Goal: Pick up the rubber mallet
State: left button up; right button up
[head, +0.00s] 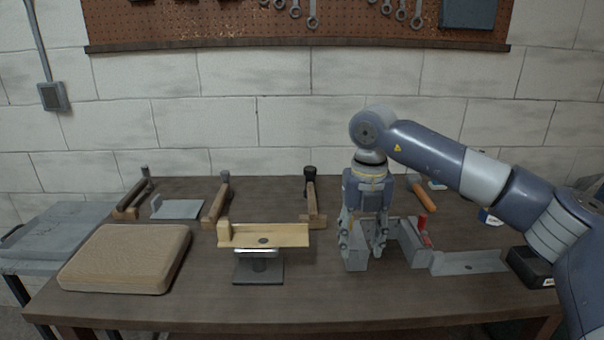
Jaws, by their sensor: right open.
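A tool with a dark, rounded head (310,170) lies on or against a wooden piece at the back middle of the bench; it looks like the rubber mallet, but it is too small to be sure. My right gripper (367,256) points down over the bench, to the right of and nearer than that tool. My left gripper is not in view.
A wooden fixture (265,235) on a metal stand is at front middle, left of my right gripper. A tan padded block (125,258) lies at left. A grey metal bracket (470,262) and an orange-handled tool (425,200) are at right. The front bench strip is clear.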

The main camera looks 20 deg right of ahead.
aim_at(310, 193)
jog(key=i, duration=1.1)
